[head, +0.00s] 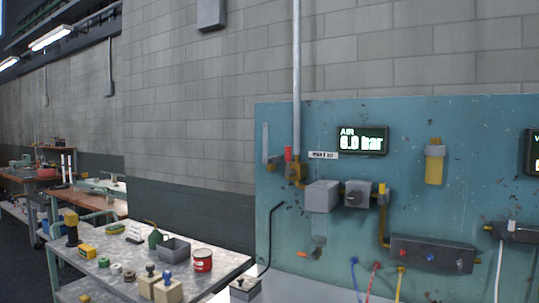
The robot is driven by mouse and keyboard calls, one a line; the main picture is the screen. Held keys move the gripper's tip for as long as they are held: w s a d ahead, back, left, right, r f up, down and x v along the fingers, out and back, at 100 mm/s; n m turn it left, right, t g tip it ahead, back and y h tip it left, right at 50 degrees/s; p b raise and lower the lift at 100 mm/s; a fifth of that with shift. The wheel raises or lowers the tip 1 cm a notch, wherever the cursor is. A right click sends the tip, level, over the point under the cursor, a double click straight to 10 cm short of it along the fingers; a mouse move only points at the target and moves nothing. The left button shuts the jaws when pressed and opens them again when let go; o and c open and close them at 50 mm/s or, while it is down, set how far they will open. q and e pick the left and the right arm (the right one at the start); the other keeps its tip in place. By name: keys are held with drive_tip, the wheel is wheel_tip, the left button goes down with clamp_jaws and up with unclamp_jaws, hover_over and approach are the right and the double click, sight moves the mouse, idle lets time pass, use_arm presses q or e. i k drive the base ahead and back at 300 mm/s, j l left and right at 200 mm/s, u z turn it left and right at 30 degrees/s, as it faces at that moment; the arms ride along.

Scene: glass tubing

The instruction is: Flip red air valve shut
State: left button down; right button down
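A small red upright handle (288,153) shows in the head view on the left part of the teal wall panel (350,275). It stands beside a brass valve body (295,171) at the foot of a vertical grey pipe (297,80). A label (323,155) that seems to read "MAIN AIR" is just to its right. The AIR display (362,140) is lit and appears to read 6.0 bar. Whether the valve is open is too small to tell from the handle alone. Neither of my grippers is in view.
Grey boxes (321,196) sit below the valve, with a yellow-handled fitting (383,192) and a dark manifold (432,254) to the right. Coloured hoses (373,280) hang below. A cart (226,262) with a red can (202,260) and several items stands left of the panel.

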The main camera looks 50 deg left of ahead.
sight(289, 173)
drive_tip(key=k+j, duration=0.25)
drive_tip(key=j, duration=0.2)
drive_tip(key=k+j, duration=0.2)
drive_tip(key=j, duration=0.3)
drive_tip(key=k+j+z, duration=0.1)
drive_tip(key=k+j, duration=0.15)
drive_tip(key=j, duration=0.2)
drive_tip(key=k+j, duration=0.25)
drive_tip(key=j, duration=0.2)
drive_tip(key=k+j, duration=0.25)
drive_tip(key=j, duration=0.2)
